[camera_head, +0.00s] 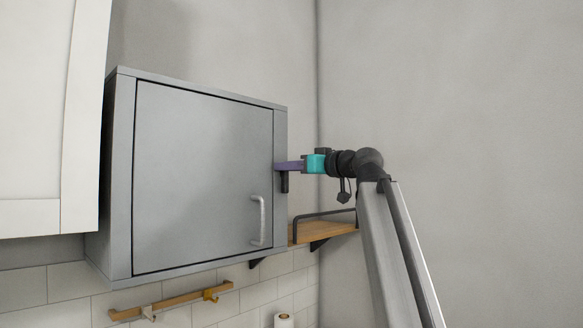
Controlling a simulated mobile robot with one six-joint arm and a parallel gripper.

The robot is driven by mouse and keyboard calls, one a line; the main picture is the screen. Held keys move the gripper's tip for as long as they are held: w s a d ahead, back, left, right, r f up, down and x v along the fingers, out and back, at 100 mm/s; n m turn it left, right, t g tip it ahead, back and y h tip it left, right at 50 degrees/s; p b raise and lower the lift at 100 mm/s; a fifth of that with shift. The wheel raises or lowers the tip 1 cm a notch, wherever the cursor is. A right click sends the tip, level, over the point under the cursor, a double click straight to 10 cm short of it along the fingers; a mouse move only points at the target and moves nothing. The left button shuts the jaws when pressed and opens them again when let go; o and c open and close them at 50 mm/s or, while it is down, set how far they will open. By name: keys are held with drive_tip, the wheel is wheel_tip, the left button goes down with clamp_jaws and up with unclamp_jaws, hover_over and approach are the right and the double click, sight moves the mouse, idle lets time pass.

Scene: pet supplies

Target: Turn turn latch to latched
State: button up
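A grey wall cabinet (200,175) hangs at the left centre, and its door with a silver handle (257,221) looks shut. A small dark piece (285,183) at the door's right edge looks like the turn latch; it hangs downward, and its upper part is hidden behind my gripper. My gripper (278,166), with purple fingers and a teal body, reaches in from the right, its fingertips at the cabinet's right front edge, at the top of the dark piece. I cannot tell whether the fingers touch or grip it.
A wooden shelf (330,230) with a dark rail is below my gripper. A wooden rail with hooks (170,300) and a paper roll (284,320) are lower down. A white cupboard (50,110) stands at the far left. The wall on the right is bare.

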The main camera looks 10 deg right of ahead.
clamp_jaws()
drive_tip(key=shift+m, duration=0.3)
drive_tip(key=m, duration=0.5)
drive_tip(key=d+f+m+b, duration=0.1)
drive_tip(key=m, duration=0.5)
drive_tip(key=w+f+m, duration=0.1)
drive_tip(key=m, duration=0.5)
drive_tip(key=shift+w+d, duration=0.1)
drive_tip(key=shift+d, duration=0.2)
drive_tip(key=shift+m, duration=0.3)
drive_tip(key=shift+o, duration=0.2)
unclamp_jaws()
